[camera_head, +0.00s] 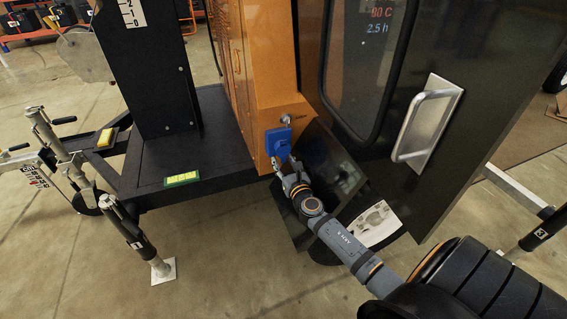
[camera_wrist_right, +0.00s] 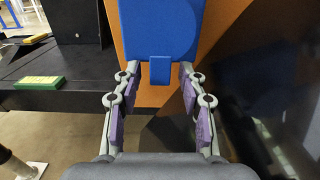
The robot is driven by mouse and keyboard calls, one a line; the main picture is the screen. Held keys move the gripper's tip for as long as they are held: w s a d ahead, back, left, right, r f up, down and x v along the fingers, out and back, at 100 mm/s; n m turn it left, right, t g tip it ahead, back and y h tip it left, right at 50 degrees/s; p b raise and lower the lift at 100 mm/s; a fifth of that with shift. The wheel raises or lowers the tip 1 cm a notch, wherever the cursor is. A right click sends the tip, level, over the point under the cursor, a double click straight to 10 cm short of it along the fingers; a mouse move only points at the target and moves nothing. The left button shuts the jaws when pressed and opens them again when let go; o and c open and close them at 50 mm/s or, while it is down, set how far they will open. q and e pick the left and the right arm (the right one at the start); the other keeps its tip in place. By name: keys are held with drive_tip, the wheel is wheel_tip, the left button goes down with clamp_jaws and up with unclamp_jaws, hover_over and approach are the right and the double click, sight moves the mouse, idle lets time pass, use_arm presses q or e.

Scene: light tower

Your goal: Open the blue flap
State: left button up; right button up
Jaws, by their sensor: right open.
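The blue flap (camera_head: 279,141) is on the lower end of the orange panel of the light tower, and it looks closed. In the right wrist view the blue flap (camera_wrist_right: 159,30) fills the top middle, with a small tab (camera_wrist_right: 160,70) hanging from its lower edge. My right gripper (camera_head: 283,166) is just below the flap. In the right wrist view its fingers (camera_wrist_right: 158,80) are open, one on each side of the tab. I cannot tell whether they touch the flap. My left gripper is not in view.
A black cabinet door with a silver handle (camera_head: 427,122) stands to the right of the flap. A black deck with a yellow-green level (camera_head: 182,180) lies to the left. Outrigger legs (camera_head: 137,237) stand on the concrete floor.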

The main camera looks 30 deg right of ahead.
drive_tip(key=shift+c, duration=0.3)
clamp_jaws()
idle(0.3)
